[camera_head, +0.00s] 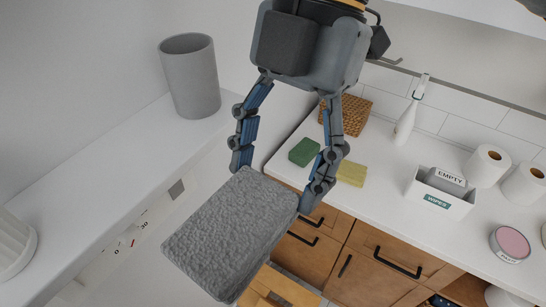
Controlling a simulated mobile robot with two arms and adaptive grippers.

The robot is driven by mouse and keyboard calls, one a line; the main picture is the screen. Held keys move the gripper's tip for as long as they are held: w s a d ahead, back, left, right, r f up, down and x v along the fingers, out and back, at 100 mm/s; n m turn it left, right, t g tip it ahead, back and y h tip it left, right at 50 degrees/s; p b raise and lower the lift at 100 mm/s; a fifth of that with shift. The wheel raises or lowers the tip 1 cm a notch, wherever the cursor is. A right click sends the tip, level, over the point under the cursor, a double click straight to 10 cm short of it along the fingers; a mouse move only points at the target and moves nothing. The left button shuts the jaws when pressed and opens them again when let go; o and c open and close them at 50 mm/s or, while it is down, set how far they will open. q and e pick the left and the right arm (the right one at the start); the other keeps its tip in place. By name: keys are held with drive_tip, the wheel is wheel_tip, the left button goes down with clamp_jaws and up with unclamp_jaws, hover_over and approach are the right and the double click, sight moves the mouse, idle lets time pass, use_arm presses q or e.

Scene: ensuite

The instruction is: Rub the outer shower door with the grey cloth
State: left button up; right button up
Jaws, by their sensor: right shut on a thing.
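The grey cloth (230,232) is a thick, rough-textured folded block in the lower middle of the head view. My right gripper (272,178) comes down from the top of the view and is shut on the cloth, with one finger at its upper left edge and the other at its right edge. The cloth is held up in the air, in front of the cabinets. No shower door can be made out in this view. My left gripper is not in view.
A grey bin (190,76) stands on a white ledge (110,170) at left.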

drive_tip(key=c, duration=0.4)
drive_tip(key=shift+o, duration=0.2)
drive_tip(key=shift+d+f, duration=0.1)
